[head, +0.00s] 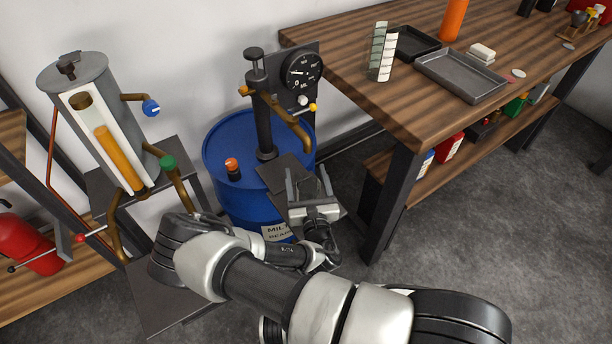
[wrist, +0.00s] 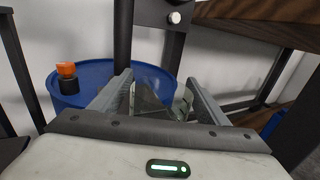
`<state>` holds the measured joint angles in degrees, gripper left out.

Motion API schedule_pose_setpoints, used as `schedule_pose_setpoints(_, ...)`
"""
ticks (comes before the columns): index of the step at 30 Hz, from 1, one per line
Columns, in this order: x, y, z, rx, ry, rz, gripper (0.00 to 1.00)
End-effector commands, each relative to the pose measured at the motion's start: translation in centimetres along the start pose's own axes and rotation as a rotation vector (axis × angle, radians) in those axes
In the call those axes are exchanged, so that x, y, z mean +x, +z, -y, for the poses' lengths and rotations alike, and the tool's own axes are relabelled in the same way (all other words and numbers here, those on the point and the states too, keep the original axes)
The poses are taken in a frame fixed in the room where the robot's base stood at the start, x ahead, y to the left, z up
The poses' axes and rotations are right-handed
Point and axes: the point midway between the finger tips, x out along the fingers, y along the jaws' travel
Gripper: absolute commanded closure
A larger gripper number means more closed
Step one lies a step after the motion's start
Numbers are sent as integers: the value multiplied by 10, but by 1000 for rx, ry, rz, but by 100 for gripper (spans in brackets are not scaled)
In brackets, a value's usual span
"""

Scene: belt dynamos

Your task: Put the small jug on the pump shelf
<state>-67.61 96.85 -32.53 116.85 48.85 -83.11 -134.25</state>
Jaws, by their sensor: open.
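The pump shelf appears to be the dark flat plate (head: 283,172) at the front of the hand pump on the blue drum. My gripper (head: 308,182) is open just in front of and beside this plate, pointing toward the drum. In the wrist view my gripper (wrist: 158,84) has its two fingers apart. A clear, shiny piece (wrist: 184,103) shows by the inner side of the right finger; it may be the small jug, but I cannot tell its shape or whether it touches the finger. No jug can be made out clearly in the head view.
The blue drum (head: 225,150) carries an orange-capped fitting (head: 232,165), a pump column (head: 263,115) and a gauge (head: 303,70). A grey tank (head: 75,75) with pipes stands left. The wooden workbench (head: 400,115) holds trays on the right. Grey floor is clear at lower right.

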Motion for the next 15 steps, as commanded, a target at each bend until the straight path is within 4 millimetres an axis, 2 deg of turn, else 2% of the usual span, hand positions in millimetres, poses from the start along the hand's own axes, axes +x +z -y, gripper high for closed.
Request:
schedule_pose_setpoints(5,-5,3,0,-1,0,-2,31)
schedule_pose_setpoints(8,-22,2,0,-2,1,-4,31)
schedule_pose_setpoints(15,-75,2,-1,-2,2,-3,31)
